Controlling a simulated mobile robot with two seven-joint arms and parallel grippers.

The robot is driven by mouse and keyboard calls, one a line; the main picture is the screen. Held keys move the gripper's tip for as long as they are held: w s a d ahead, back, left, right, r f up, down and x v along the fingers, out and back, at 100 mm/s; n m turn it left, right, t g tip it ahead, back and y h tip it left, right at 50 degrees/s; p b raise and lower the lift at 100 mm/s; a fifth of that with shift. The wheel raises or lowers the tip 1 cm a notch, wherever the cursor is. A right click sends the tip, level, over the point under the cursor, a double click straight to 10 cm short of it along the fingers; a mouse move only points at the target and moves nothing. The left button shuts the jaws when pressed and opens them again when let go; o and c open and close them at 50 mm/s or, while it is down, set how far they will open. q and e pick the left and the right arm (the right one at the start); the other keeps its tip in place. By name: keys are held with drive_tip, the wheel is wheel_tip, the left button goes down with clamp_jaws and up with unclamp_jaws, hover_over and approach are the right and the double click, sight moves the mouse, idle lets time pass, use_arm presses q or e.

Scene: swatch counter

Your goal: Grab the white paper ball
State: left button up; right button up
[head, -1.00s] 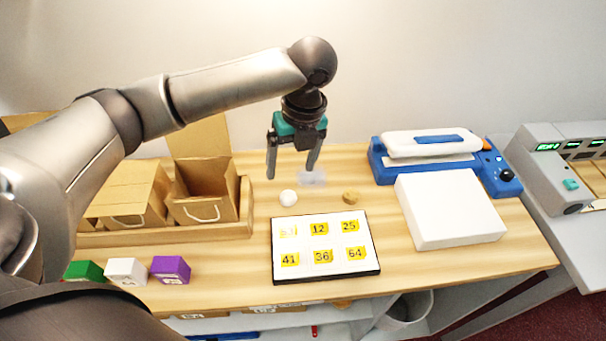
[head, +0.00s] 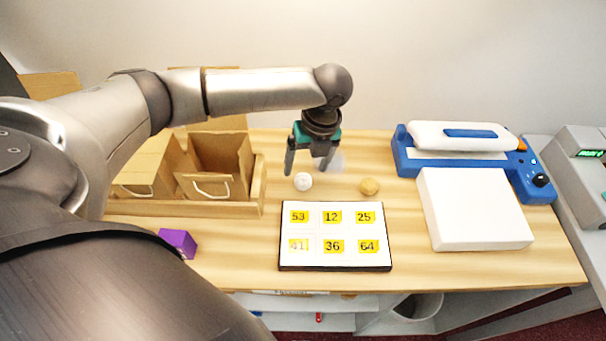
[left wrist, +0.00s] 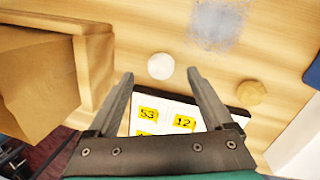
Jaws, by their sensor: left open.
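The white paper ball (head: 303,181) lies on the wooden counter, just behind the numbered board (head: 335,267). My left gripper (head: 307,172) is open and empty, pointing down above the counter close to the ball. In the left wrist view the white ball (left wrist: 160,66) shows beyond the open fingertips (left wrist: 160,76), roughly midway between them. I cannot tell the exact height of the fingertips over it. My right gripper is not in view.
A tan ball (head: 369,186) lies to the right of the white one. Paper bags (head: 215,163) stand in a wooden tray (head: 225,209) at left. A purple block (head: 178,243) is front left. A white slab (head: 474,210) and blue-white machine (head: 460,161) are at right.

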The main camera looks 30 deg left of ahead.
sight(305, 177)
use_arm(q)
drive_tip(key=f, duration=0.4)
drive_tip(key=shift+s+a+f+b, duration=0.15)
drive_tip(key=shift+a+f+b, duration=0.1)
drive_tip(key=shift+b, duration=0.15)
drive_tip(key=shift+r, duration=0.1)
drive_tip(key=shift+c, duration=0.2)
clamp_jaws()
